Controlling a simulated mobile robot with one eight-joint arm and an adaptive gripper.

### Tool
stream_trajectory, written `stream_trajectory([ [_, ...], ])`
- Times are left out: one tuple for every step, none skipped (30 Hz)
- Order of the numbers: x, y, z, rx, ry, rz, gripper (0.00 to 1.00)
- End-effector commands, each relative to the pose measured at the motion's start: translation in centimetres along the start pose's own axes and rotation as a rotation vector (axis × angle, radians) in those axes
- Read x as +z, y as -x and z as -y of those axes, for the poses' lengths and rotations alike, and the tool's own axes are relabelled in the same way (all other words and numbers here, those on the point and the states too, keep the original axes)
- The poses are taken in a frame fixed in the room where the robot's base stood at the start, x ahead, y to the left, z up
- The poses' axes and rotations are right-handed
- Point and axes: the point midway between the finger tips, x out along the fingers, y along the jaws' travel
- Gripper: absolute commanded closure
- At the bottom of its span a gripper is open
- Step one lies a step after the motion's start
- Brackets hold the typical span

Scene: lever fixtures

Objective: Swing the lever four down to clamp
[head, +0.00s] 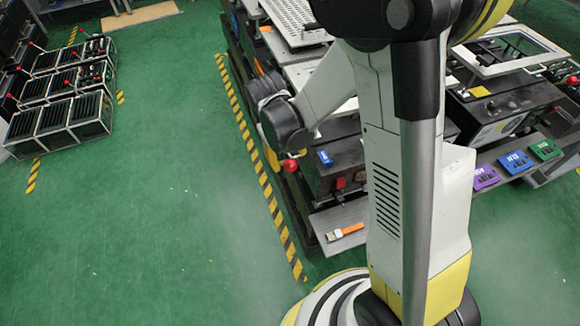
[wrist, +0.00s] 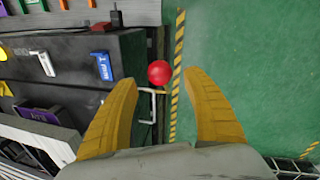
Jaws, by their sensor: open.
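A round red lever knob (wrist: 160,73) shows in the wrist view in the gap between my fingertips, closer to the left finger. A thin pale rod (wrist: 151,92) shows just below it, beside the dark fixture. My gripper (wrist: 161,78) is open, with its two yellow fingers spread and nothing clasped. In the head view a red knob (head: 290,165) sticks out at the left side of the dark bench, just below my grey wrist joint. No number on this lever is readable.
A dark fixture box (head: 335,165) stands right of the knob in the head view. A shelf (head: 340,220) holds an orange-and-white item (head: 345,231). Green floor (head: 150,200) lies free on the left, beyond yellow-black tape (head: 262,170). Black crates (head: 60,120) stand far left.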

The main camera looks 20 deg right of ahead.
Motion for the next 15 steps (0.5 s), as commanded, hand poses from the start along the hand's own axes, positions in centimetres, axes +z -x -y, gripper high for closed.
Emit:
stream_trajectory([
  [-0.1, -1.4, 0.1, 0.0, -0.001, 0.0, 0.42],
  [0.0, -1.8, 0.1, 0.0, -0.001, 0.0, 0.42],
  [0.0, -2.4, 0.1, 0.0, -0.001, 0.0, 0.42],
  [0.0, -2.8, 0.1, 0.0, -0.001, 0.0, 0.42],
  [-0.1, -3.1, 0.1, 0.0, -0.001, 0.0, 0.42],
  [0.0, -3.5, 0.1, 0.0, -0.001, 0.0, 0.42],
  [0.0, -3.7, 0.1, 0.0, -0.001, -0.001, 0.42],
  [0.0, -3.8, 0.0, 0.0, -0.001, -0.001, 0.42],
  [0.0, -4.0, 0.0, 0.0, -0.001, -0.001, 0.42],
  [0.0, -4.1, 0.0, 0.0, -0.001, -0.001, 0.42],
  [0.0, -4.1, 0.0, 0.0, -0.001, -0.001, 0.42],
  [0.0, -4.1, 0.0, 0.0, -0.001, -0.001, 0.42],
  [0.0, -4.1, 0.0, 0.0, 0.0, -0.001, 0.42],
  [0.0, -4.1, 0.0, 0.0, 0.0, -0.001, 0.42],
  [0.0, -4.1, 0.0, 0.0, 0.0, -0.001, 0.42],
])
